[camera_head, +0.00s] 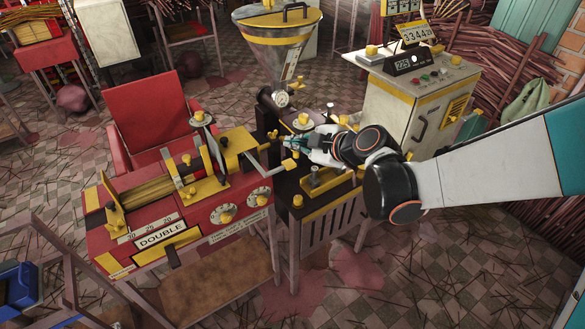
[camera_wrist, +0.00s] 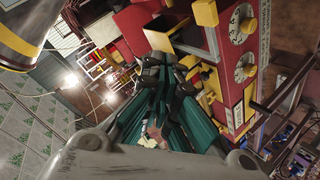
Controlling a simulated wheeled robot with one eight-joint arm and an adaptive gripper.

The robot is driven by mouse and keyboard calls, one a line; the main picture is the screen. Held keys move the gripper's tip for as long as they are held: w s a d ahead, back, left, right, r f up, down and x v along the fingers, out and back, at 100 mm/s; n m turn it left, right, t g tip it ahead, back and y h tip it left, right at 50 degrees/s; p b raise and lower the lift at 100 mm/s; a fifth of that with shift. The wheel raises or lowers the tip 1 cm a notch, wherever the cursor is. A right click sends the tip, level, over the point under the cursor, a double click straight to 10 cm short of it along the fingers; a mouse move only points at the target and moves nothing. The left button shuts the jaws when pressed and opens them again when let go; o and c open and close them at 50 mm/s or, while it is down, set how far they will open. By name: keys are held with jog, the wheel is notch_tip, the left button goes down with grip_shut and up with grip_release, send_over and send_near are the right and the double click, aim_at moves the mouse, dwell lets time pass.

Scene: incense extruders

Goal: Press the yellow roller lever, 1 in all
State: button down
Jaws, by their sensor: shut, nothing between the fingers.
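My gripper (camera_head: 297,143) reaches in from the right over the dark extruder machine (camera_head: 318,184) in the middle. Its teal fingers are shut and empty, as the wrist view (camera_wrist: 168,66) also shows. Small yellow levers and knobs are close around the fingertips: a yellow lever end (camera_head: 289,164) just below, and a yellow piece (camera_head: 273,134) to the left. I cannot tell which of them is the roller lever, or whether the fingers touch one. In the wrist view, yellow parts (camera_wrist: 207,98) show just right of the fingers. The gripper hides part of the machine top.
A red machine (camera_head: 190,222) marked DOUBLE, with yellow fittings, stands at left. A steel hopper (camera_head: 277,42) rises behind my gripper. A cream control cabinet (camera_head: 412,110) is at back right. Stick bundles (camera_head: 510,38) line the back. The tiled floor at lower right is mostly open.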

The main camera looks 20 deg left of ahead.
aim_at(284, 163)
notch_tip(284, 163, down, 7)
jog(key=w+a+b, duration=0.1)
jog(key=b, duration=0.3)
jog(key=shift+w+a+b, duration=0.15)
jog(key=shift+a+b, duration=0.1)
jog(key=shift+b, duration=0.1)
dwell(1.0)
jog(key=shift+f+b, duration=0.35)
jog(key=shift+b, duration=0.05)
jog(key=shift+w+a+f+b, duration=0.15)
jog(key=shift+f+b, duration=0.1)
jog(key=shift+f, duration=0.3)
jog(key=shift+w+a+f+b, duration=0.1)
jog(key=shift+a+f+b, duration=0.1)
jog(key=shift+f, duration=0.3)
dwell(1.3)
jog(key=shift+d+r, duration=0.1)
jog(key=shift+r, duration=0.05)
dwell(0.4)
jog(key=shift+s+d+r+p, duration=0.15)
jog(key=shift+r+p, duration=0.35)
jog(key=shift+r, duration=0.2)
jog(key=shift+s+d+r+p, duration=0.1)
jog(key=shift+r+p, duration=0.35)
jog(key=shift+r, duration=0.2)
jog(key=r+p, duration=0.2)
jog(key=r, duration=0.1)
jog(key=s+d+r+p, duration=0.1)
jog(key=shift+r, duration=0.4)
